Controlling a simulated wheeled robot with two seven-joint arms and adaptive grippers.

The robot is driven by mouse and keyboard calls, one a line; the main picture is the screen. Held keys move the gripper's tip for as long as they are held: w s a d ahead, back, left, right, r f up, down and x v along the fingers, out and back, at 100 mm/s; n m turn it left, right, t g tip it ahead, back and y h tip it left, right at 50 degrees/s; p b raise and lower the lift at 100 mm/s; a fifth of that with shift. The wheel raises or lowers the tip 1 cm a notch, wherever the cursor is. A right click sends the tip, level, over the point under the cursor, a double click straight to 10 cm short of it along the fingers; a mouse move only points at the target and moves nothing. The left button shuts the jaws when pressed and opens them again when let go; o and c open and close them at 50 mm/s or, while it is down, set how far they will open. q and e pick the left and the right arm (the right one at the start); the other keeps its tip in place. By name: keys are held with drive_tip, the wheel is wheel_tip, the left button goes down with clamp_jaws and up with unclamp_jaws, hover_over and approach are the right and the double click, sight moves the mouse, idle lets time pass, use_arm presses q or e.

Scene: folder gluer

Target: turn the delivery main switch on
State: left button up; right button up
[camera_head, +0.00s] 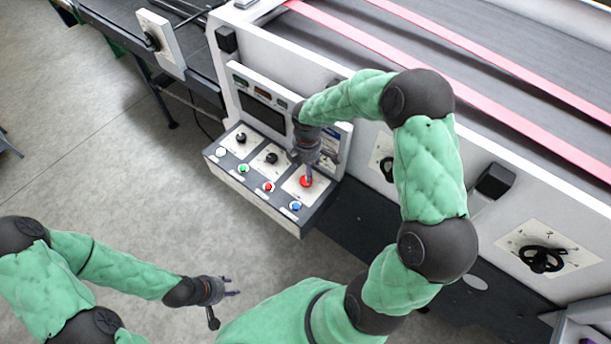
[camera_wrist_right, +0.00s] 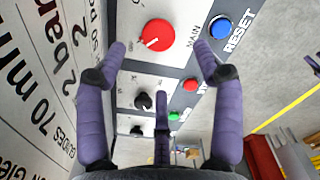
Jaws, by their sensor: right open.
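The main switch, a round red rotary knob (camera_head: 306,182) on a white plate, sits at the right end of the sloped control console. In the right wrist view the red knob (camera_wrist_right: 157,35) is next to the word MAIN, with a small white mark on its lower edge. My right gripper (camera_head: 308,168) is over this knob. In the wrist view its purple fingers (camera_wrist_right: 160,58) are spread and open, the upper two on either side just below the knob; contact cannot be told. My left gripper (camera_head: 233,287) is open and empty over the floor, away from the console.
The console (camera_head: 290,218) also carries black knobs (camera_head: 271,158) and a blue RESET button (camera_head: 295,206), with red, green and white buttons beside it. A handwheel (camera_head: 541,258) is at the right. Clear floor (camera_head: 90,130) lies left.

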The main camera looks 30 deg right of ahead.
wheel_tip(320, 180, down, 7)
drive_tip(key=shift+w+r, duration=0.15)
drive_tip(key=shift+r, duration=0.05)
drive_tip(key=shift+w+f, duration=0.15)
drive_tip(key=shift+f, duration=0.35)
drive_tip(key=c, duration=1.2)
